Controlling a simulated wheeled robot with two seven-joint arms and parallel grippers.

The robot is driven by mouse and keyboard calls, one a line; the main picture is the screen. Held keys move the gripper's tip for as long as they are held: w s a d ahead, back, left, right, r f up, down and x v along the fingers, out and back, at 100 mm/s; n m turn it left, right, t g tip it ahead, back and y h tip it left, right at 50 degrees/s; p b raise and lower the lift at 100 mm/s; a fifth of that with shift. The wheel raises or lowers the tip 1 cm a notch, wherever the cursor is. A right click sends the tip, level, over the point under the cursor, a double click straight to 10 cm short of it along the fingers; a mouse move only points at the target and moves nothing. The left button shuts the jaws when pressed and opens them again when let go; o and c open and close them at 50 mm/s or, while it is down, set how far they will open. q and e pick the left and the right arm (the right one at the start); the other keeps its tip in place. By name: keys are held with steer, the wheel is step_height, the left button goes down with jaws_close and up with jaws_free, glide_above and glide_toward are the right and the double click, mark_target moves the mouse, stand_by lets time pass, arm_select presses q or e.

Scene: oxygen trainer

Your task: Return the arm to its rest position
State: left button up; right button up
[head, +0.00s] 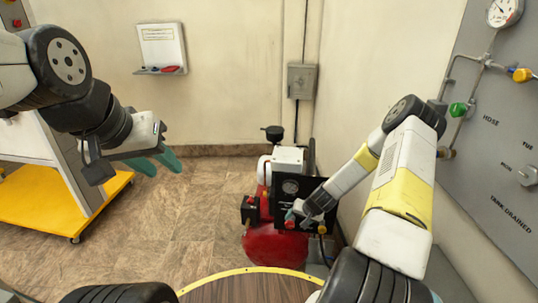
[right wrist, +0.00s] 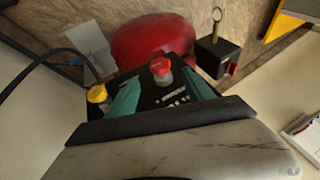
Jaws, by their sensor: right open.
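My right arm reaches forward on the right of the head view. Its gripper (head: 303,212) is at the black panel (head: 290,187) of the red compressor (head: 275,245). In the right wrist view, the teal fingers of this gripper (right wrist: 160,92) are spread apart with nothing held. A red knob (right wrist: 161,68) on the black panel shows between and just beyond the fingertips. I cannot tell whether they touch the panel. My left gripper (head: 158,162) hangs in the air at the left, with its two teal fingers apart and empty.
A grey wall panel (head: 490,150) with valves and a gauge (head: 504,12) stands close to the right arm. A yellow wheeled cart (head: 60,200) is at the left. A round wooden table (head: 250,288) is in front. A black hose (right wrist: 40,58) runs beside the right gripper.

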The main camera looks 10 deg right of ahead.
steer(key=s+a+r+n, duration=0.2)
steer(key=r, duration=1.4)
steer(key=s+a+r+n, duration=0.2)
steer(key=s+r, duration=0.1)
steer(key=r, duration=1.3)
steer(key=s+a+r, duration=0.1)
steer(key=s+r, duration=0.7)
steer(key=s, duration=0.4)
steer(key=s+a+r, duration=0.1)
steer(key=s+r, duration=0.8)
steer(key=s, duration=0.2)
steer(key=shift+s+a+n+t, duration=0.3)
steer(key=shift+s+a+t, duration=0.05)
steer(key=shift+t, duration=0.05)
